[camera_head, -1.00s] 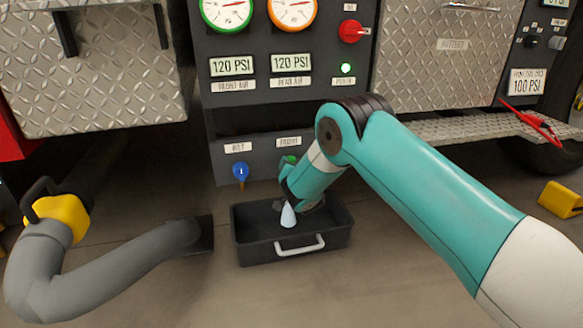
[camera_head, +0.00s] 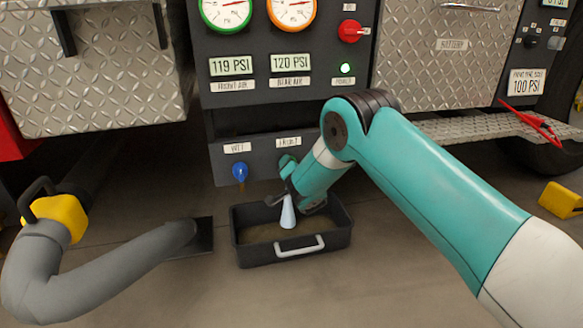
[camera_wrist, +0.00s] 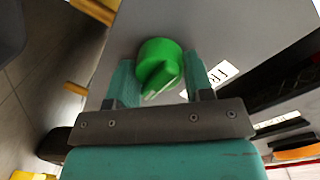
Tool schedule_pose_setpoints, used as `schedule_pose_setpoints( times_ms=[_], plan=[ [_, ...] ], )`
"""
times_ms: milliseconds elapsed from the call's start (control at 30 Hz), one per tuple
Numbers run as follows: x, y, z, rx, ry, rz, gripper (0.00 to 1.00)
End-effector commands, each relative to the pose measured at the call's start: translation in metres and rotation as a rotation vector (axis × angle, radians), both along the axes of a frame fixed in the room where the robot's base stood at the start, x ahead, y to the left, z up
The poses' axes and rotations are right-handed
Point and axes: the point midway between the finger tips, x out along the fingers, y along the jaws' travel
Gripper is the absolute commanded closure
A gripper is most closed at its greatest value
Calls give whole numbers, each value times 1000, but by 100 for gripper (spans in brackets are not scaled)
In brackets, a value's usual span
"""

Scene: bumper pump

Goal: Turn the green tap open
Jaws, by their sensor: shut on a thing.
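The green tap (camera_wrist: 158,64) is a round knob with a raised ridge, seen in the wrist view on a grey panel. The fingers of my gripper (camera_wrist: 161,78) stand on either side of it, shut on it. In the head view my gripper (camera_head: 288,166) is at the panel's lower edge under the label on the right, and my arm hides the tap there.
A blue tap (camera_head: 240,172) is just left of my gripper. The front air display (camera_head: 231,66) reads 119 PSI and the rear one (camera_head: 290,62) 120 PSI. A grey hose (camera_head: 100,275) with a yellow fitting (camera_head: 62,214) lies left. A yellow block (camera_head: 560,199) is far right.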

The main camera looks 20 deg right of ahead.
Motion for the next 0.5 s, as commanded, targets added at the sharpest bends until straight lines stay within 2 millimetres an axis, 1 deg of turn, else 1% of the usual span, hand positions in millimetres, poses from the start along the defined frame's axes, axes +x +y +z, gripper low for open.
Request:
schedule_pose_setpoints(
  times_ms=[33, 133, 167, 200, 233, 267, 500],
  plan=[
    [-2, 4, -4, 3, 8, 7, 76],
    [-2, 4, -4, 3, 8, 7, 76],
    [-2, 4, -4, 3, 8, 7, 46],
    [-2, 4, -3, 3, 8, 6, 37],
    [-1, 3, -3, 2, 7, 6, 30],
    [-1, 3, -3, 1, 6, 5, 28],
    [-1, 0, -1, 0, 2, 1, 28]
  ],
)
